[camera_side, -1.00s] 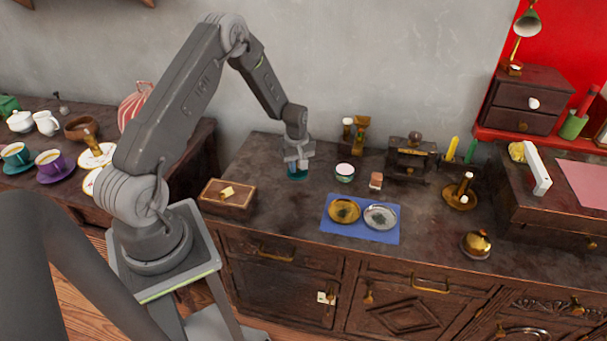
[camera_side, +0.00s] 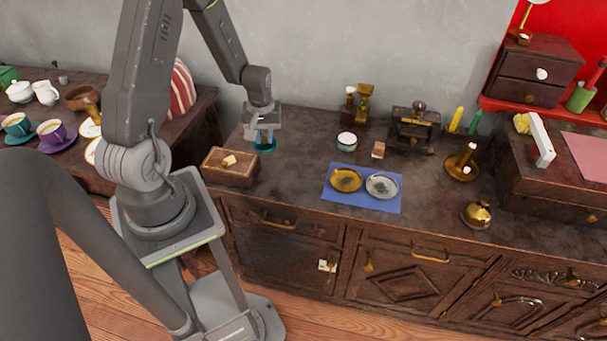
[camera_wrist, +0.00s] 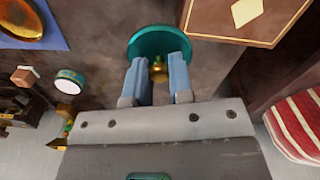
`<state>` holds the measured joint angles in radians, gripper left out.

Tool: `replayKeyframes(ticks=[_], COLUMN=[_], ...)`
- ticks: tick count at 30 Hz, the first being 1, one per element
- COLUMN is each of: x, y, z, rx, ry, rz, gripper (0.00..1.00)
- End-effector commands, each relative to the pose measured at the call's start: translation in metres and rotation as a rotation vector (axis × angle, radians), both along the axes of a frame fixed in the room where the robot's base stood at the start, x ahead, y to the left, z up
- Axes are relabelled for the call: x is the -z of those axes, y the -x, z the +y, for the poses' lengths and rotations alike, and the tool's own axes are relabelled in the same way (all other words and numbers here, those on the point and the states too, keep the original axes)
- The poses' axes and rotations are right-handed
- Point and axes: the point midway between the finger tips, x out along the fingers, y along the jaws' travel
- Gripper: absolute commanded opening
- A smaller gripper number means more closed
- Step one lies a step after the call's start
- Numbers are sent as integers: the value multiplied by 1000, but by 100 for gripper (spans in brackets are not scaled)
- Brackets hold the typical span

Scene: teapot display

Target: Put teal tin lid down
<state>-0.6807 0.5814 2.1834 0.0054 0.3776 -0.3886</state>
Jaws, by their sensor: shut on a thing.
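The teal tin lid (camera_side: 264,147) is a round teal disc with a small brass knob. My gripper (camera_side: 264,133) is shut on the lid's knob, pointing down with the lid under its fingers. In the wrist view, my gripper (camera_wrist: 159,72) has its two blue-grey fingers either side of the brass knob, and the teal lid (camera_wrist: 150,38) spreads out beyond them. The lid is just right of the wooden box. I cannot tell whether it touches the counter. A small round green-sided tin (camera_side: 347,141) with a pale top stands to the right.
The wooden box (camera_side: 230,168) is close on the lid's left. A blue mat (camera_side: 360,204) with a gold dish (camera_side: 346,179) and a silver dish (camera_side: 382,186) lies to the right. A small brown block (camera_side: 378,149) stands behind it. The counter between box and mat is bare.

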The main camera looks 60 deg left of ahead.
Motion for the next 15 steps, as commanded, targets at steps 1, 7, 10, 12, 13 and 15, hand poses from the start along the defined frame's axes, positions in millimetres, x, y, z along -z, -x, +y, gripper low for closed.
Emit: replayKeyframes(ticks=[1, 7, 10, 12, 13, 15], x=[3, 26, 39, 48, 52, 59], y=[-1, -27, -43, -53, -57, -66], z=[-6, -35, -50, -61, -65, -73], rx=[16, 27, 26, 25, 25, 23], ry=[0, 1, 1, 0, 1, 0], rz=[0, 2, 2, 1, 2, 1], gripper=[0, 0, 0, 0, 0, 0])
